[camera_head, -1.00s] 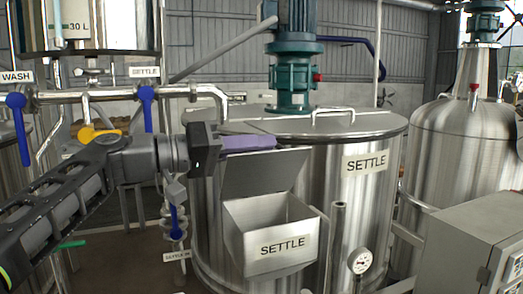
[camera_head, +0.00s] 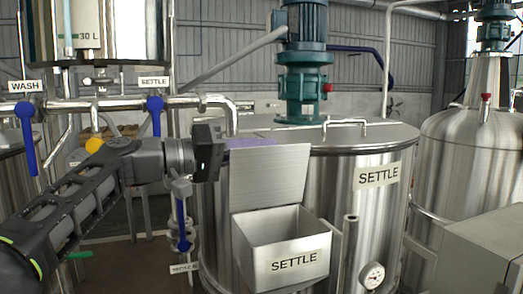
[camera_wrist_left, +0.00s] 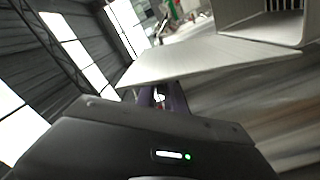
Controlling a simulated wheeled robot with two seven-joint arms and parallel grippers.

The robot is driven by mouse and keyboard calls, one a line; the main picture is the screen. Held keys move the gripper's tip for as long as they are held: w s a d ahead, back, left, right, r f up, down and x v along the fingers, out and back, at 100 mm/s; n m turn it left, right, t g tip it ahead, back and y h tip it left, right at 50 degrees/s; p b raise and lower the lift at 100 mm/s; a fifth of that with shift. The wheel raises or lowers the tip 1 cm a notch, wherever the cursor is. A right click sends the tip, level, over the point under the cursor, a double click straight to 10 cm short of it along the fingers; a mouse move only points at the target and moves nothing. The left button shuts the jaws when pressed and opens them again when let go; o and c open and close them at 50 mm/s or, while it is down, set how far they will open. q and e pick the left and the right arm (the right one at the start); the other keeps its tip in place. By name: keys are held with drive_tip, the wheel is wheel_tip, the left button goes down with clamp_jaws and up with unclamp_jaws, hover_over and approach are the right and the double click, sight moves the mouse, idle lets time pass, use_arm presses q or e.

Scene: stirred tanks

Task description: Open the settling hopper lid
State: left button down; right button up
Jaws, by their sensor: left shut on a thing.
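The settling hopper (camera_head: 285,255) is a metal box labelled SETTLE on the front of the big settle tank (camera_head: 360,215). Its flat metal lid (camera_head: 272,180) stands up steeply at the back of the box, and the box's mouth is uncovered. My left gripper (camera_head: 252,143) is at the lid's top edge, its purple fingers partly hidden by the lid. It is shut on the lid. In the left wrist view the purple fingers (camera_wrist_left: 160,97) meet the edge of the lid (camera_wrist_left: 205,60), with the hopper (camera_wrist_left: 285,25) at upper right. My right gripper is not in view.
Pipes with blue valve handles (camera_head: 155,115) run behind my left arm. A teal mixer motor (camera_head: 304,85) and a bent handle (camera_head: 345,123) are on the tank top. A pipe stub (camera_head: 350,240) and gauge (camera_head: 373,276) stand right of the hopper. A grey cabinet (camera_head: 480,255) is at lower right.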

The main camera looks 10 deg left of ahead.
use_arm(q)
drive_tip(key=shift+w+a+f, duration=0.1)
drive_tip(key=shift+w+f, duration=0.05)
drive_tip(key=shift+f, duration=0.3)
drive_tip(key=c, duration=1.5)
unclamp_jaws()
drive_tip(key=shift+w, duration=0.1)
drive_tip(key=shift+r, duration=0.1)
drive_tip(key=shift+a, duration=0.15)
drive_tip(key=shift+b+v, duration=1.15)
drive_tip(key=shift+v, duration=2.75)
